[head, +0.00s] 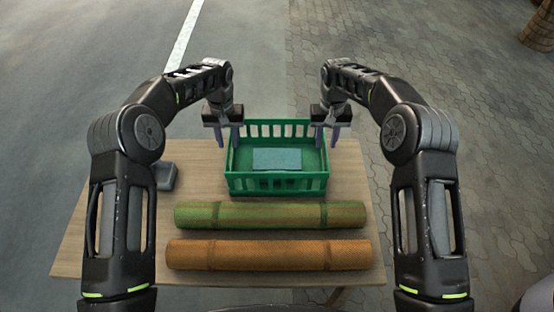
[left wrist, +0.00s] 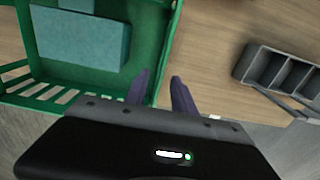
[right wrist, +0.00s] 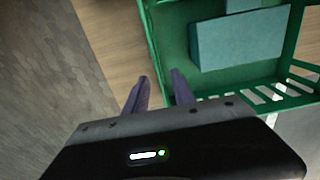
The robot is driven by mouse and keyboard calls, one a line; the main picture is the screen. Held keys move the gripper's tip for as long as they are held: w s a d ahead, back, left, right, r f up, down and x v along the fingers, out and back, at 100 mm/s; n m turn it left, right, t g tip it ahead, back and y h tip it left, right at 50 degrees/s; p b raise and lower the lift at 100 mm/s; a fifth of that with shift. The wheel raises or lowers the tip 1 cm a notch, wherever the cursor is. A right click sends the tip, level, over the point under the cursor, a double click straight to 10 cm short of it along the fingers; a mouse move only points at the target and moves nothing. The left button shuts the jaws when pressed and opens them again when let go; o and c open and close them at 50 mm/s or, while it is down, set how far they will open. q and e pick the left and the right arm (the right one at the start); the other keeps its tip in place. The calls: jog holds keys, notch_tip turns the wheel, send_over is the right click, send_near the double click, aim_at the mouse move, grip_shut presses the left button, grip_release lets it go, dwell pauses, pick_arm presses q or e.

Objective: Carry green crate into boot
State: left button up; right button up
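The green crate (head: 276,184) stands upright on the wooden table, with a flat teal block (head: 277,160) inside it. My left gripper (head: 228,138) is at the crate's left side. In the left wrist view its fingers (left wrist: 158,88) are apart, one on each side of the crate's side wall (left wrist: 165,55). My right gripper (head: 327,138) is at the right side. In the right wrist view its fingers (right wrist: 161,90) are also apart, with the side wall (right wrist: 152,40) between them. Contact with the walls cannot be told. No boot is seen in these views.
A green bamboo-like roll (head: 270,215) and an orange-brown one (head: 268,254) lie in front of the crate on the table (head: 110,215). A grey compartment tray (left wrist: 280,70) lies left of the crate. Paved ground surrounds the table; a barrel-like object (head: 540,28) stands far right.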

aim_at(231, 155)
pick_arm(q)
jog(key=shift+f, duration=0.1)
pick_arm(e)
jog(key=shift+f, duration=0.1)
